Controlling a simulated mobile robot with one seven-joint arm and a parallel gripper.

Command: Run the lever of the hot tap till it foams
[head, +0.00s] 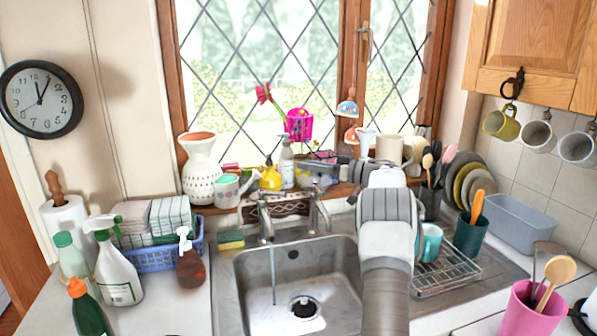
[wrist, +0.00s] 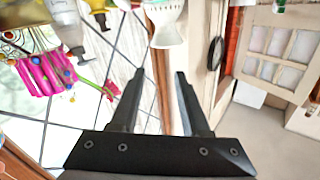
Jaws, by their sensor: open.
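Two metal taps stand behind the sink (head: 236,290), a left tap (head: 265,215) and a right tap (head: 319,208). A thin stream of water (head: 273,275) falls from the left tap into the basin. I see no foam in it. I cannot tell which tap is the hot one. My gripper is open and empty in the wrist view (wrist: 160,74). Neither tap shows in the wrist view.
A white vase (head: 200,172), watering can (head: 227,192), yellow bottle (head: 271,178) and soap bottle (head: 286,165) crowd the sill left of my gripper. A sponge (head: 231,240) lies left of the taps; a wire rack (head: 447,275) is right.

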